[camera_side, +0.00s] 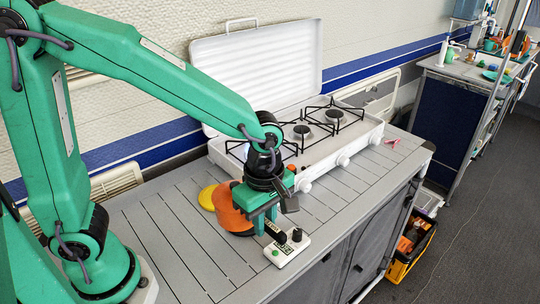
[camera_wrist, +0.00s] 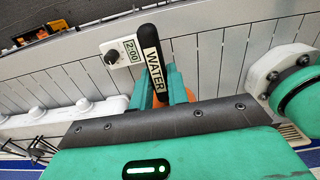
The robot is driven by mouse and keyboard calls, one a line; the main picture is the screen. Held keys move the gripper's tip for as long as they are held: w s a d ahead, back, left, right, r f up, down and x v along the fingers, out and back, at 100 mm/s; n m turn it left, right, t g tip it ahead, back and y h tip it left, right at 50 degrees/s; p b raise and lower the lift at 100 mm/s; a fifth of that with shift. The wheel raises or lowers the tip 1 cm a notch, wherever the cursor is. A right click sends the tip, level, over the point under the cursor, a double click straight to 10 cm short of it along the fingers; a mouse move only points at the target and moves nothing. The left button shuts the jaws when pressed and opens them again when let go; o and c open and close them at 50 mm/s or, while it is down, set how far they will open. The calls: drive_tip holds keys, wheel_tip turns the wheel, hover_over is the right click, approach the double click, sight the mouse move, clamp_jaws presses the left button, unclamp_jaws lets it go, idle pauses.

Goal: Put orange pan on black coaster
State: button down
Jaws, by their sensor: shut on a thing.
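The orange pan (camera_side: 228,208) is at the counter's middle, partly hidden behind my gripper (camera_side: 266,222). In the wrist view, its black handle (camera_wrist: 150,50), marked WATER, runs between the green fingers of my gripper (camera_wrist: 161,88). My gripper is shut on this handle. A bit of orange (camera_wrist: 191,95) shows behind the fingers. The pan looks upright and low over the counter; I cannot tell whether it touches. I cannot make out a black coaster in either view.
A white timer box (camera_side: 287,249) stands close by the handle and also shows in the wrist view (camera_wrist: 123,52). A yellow disc (camera_side: 207,197) lies left of the pan. A white stove (camera_side: 318,174) with open lid stands behind. The counter's left part (camera_side: 165,240) is clear.

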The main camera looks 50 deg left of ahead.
drive_tip(key=w+a+f, duration=0.4)
drive_tip(key=w+a, duration=0.1)
drive_tip(key=shift+w+f, duration=0.2)
drive_tip(key=shift+f, duration=0.15)
drive_tip(key=shift+f, duration=1.85)
drive_tip(key=shift+f, duration=0.1)
drive_tip(key=c, duration=1.4)
unclamp_jaws()
drive_tip(key=shift+o, duration=0.2)
wheel_tip(320, 180, up, 12)
